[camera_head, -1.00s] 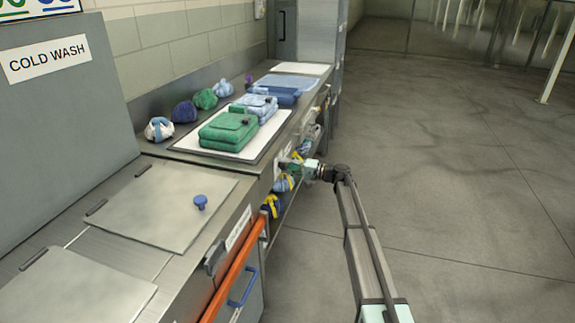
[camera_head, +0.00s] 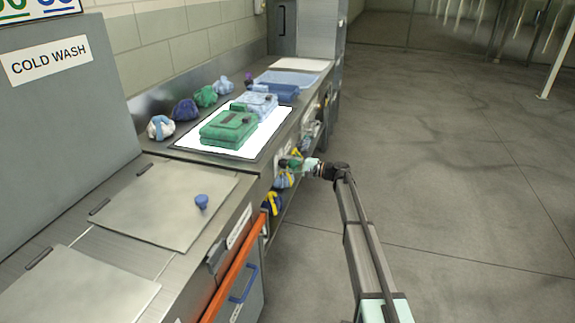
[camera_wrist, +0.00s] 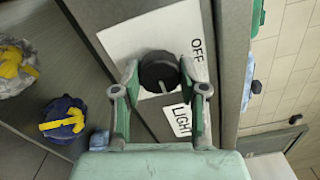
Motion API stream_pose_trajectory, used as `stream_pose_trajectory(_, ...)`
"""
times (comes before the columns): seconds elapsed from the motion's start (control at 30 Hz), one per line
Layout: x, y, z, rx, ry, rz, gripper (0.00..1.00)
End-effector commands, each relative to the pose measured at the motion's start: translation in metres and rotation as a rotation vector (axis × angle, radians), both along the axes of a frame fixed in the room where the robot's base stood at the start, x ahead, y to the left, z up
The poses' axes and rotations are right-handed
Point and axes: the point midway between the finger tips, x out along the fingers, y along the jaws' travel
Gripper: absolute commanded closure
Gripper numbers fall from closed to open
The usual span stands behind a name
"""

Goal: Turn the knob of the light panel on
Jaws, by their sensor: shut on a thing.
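The light panel (camera_head: 190,141) is a flat white slab set in the bench top, and it glows bright white. Its black round knob (camera_wrist: 159,66) is on the white label plate (camera_wrist: 122,40) in the wrist view. "OFF" and "LIGHT" are readable there; other lettering is hidden. My gripper (camera_wrist: 160,80) is shut on the knob, one green finger on each side. In the head view my gripper (camera_head: 291,163) is at the bench front beside the panel, and the knob is hard to make out.
Folded green (camera_head: 229,130) and light-blue bags lie on the panel. Bundled bags stand along the wall behind it. Blue and yellow bundles (camera_wrist: 64,120) sit below the bench front. An orange rail (camera_head: 236,278) runs along the nearer front. Floor to the right is clear.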

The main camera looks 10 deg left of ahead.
Motion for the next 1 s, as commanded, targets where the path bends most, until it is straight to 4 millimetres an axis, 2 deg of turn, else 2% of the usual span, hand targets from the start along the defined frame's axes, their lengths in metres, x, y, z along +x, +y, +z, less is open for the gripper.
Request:
stream_pose_trajectory(0.1,0.001,0.001,0.001,0.002,0.002,-0.001,0.93)
stream_pose_trajectory(0.13,0.001,0.001,0.001,0.002,0.002,-0.001,0.51)
stream_pose_trajectory(0.2,0.001,0.001,0.001,0.002,0.001,-0.001,0.33)
stream_pose_trajectory(0.5,0.0,0.0,0.0,0.001,0.0,0.0,0.33)
stream_pose_trajectory(0.63,-0.001,-0.007,0.0,0.001,0.0,-0.001,0.33)
stream_pose_trajectory(0.77,-0.005,-0.023,0.0,0.0,0.0,-0.002,0.33)
stream_pose_trajectory(1.0,-0.014,-0.068,0.0,0.0,0.0,-0.002,0.33)
